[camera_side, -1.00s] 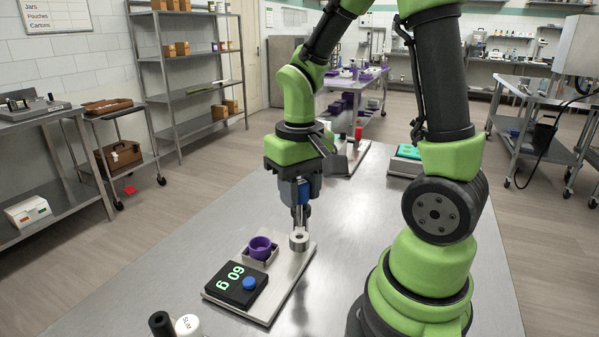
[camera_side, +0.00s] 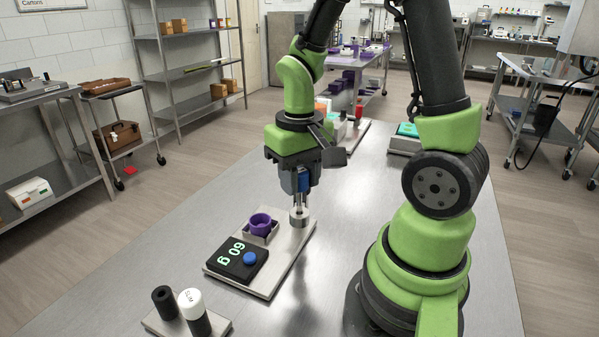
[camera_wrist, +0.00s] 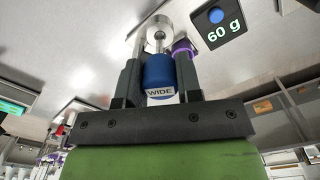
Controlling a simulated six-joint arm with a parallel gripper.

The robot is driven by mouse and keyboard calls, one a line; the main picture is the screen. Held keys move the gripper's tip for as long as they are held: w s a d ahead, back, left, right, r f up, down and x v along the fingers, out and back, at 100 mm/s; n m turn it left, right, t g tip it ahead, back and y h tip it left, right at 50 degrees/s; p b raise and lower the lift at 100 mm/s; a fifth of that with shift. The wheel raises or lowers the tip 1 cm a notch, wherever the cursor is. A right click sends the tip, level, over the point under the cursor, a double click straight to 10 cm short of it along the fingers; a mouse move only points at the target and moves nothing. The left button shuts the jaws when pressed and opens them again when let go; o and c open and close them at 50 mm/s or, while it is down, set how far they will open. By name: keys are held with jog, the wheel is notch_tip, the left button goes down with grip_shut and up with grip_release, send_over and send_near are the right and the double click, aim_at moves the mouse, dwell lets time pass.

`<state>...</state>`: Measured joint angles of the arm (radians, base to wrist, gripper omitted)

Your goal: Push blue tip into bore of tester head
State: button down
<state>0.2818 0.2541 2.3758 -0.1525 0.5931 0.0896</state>
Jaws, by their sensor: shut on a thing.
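My gripper (camera_side: 299,201) points down over the metal plate and is shut on the blue tip (camera_side: 303,181). In the wrist view the blue tip (camera_wrist: 159,72), with a white "WIDE" label, sits between my two dark fingers (camera_wrist: 158,66). The tester head (camera_side: 299,218) is a short, round silver cylinder at the plate's far right corner, directly below my gripper. Its round end and bore (camera_wrist: 158,34) show just beyond the blue tip in the wrist view. The tip's lower end is hard to make out, so I cannot tell whether it has entered the bore.
A stand with black (camera_side: 165,300) and white-capped (camera_side: 193,307) cylinders is at the front. Other stations stand behind.

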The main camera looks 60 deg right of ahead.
aim_at(299, 212)
jog(key=shift+f, duration=2.35)
jog(key=c, duration=0.7)
grip_release()
jog(key=shift+r, duration=0.1)
notch_tip(299, 212, up, 10)
jog(key=shift+f, duration=0.1)
